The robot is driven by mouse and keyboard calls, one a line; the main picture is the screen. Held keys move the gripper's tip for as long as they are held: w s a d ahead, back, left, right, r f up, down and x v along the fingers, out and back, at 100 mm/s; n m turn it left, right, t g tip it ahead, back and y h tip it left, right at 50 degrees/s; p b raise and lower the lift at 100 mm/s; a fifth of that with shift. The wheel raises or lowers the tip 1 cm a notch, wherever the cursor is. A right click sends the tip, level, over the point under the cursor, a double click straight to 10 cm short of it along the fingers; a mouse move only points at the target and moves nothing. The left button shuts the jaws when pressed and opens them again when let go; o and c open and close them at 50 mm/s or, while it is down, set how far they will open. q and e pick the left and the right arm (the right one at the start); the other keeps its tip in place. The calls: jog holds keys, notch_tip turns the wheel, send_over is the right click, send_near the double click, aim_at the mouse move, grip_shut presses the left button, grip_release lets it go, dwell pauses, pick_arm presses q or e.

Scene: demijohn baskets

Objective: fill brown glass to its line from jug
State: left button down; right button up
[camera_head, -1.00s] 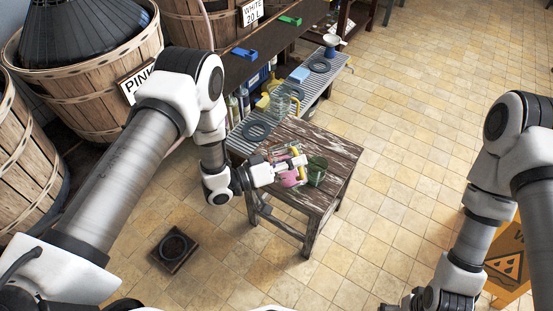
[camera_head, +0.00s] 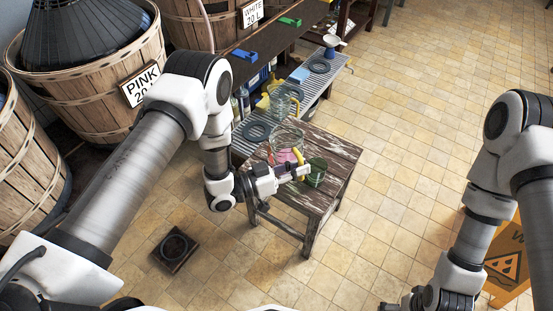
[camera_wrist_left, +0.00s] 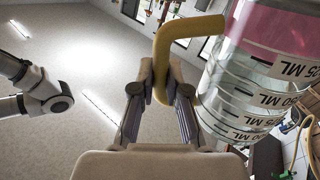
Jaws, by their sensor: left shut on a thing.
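My left gripper (camera_head: 303,171) is shut on the yellow handle (camera_wrist_left: 160,60) of a clear measuring jug (camera_head: 287,138). The jug also shows in the left wrist view (camera_wrist_left: 240,95), with black ML marks and pink liquid in it. In the head view the pink liquid (camera_head: 289,157) shows low in the jug. A dark greenish-brown glass (camera_head: 316,172) stands on the worn wooden stool (camera_head: 340,160), just right of the gripper and jug. Its fill line and contents are too small to tell. My right gripper (camera_head: 402,303) is at the bottom edge, its fingers unclear.
Behind the stool a slatted rack (camera_head: 318,78) holds dark rings, a blue block, a funnel and bottles. Wooden baskets (camera_head: 100,90) stand at the left. Tiled floor right of the stool is clear.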

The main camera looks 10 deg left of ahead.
pick_arm(q)
jog(key=shift+r+m, duration=0.25)
jog(key=shift+m, duration=0.45)
jog(key=shift+w+a+f+m+b, duration=0.1)
jog(key=shift+w+f+m+b, duration=0.1)
jog(key=shift+f+m+b, duration=0.6)
jog(key=shift+f, duration=0.2)
jog(key=s+r+p, duration=0.2)
jog(key=s+p, duration=0.1)
jog(key=s+d+r+p, duration=0.1)
jog(key=shift+s, duration=0.4)
